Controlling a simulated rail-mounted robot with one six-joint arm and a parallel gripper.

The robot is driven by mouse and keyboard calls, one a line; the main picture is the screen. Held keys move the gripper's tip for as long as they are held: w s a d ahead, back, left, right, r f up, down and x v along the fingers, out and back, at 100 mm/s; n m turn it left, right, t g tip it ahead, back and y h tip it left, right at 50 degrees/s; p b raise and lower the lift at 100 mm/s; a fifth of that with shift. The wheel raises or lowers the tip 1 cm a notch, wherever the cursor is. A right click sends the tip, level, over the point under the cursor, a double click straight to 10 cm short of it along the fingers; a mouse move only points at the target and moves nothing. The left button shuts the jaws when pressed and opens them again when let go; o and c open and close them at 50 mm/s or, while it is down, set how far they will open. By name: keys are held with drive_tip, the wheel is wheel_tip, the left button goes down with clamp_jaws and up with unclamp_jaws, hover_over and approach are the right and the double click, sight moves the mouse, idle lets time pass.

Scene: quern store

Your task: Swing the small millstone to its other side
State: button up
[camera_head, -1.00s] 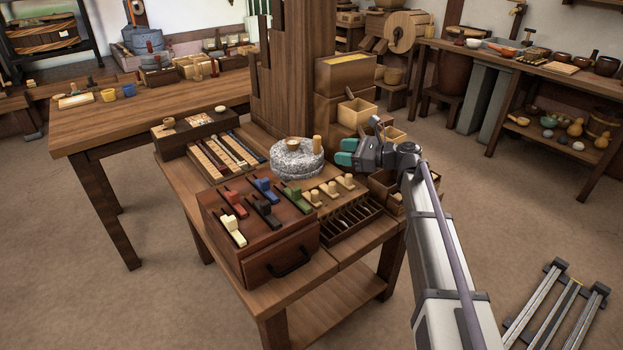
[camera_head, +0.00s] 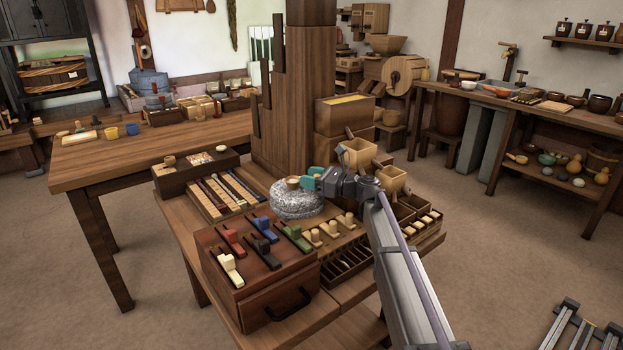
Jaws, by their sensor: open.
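The small millstone (camera_head: 296,203), a speckled grey round stone, lies flat on the wooden work table (camera_head: 185,228). A small wooden ring or cup (camera_head: 293,182) sits at the middle of its top. My gripper (camera_head: 310,178), with green fingertips, is over the right part of the stone's top, close to the ring. Its jaws are open. The stone's upright wooden handle peg is hidden, at or behind my gripper. I cannot tell whether the fingers stand around the peg or touch it.
A box with coloured sliders (camera_head: 262,285) stands in front of the stone, and a pegged rack (camera_head: 335,255) at front right. A striped tray (camera_head: 222,195) is at left. A thick wooden post (camera_head: 290,110) rises behind. Small wooden boxes (camera_head: 358,153) crowd the right.

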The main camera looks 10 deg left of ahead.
drive_tip(key=shift+c, duration=0.2)
clamp_jaws()
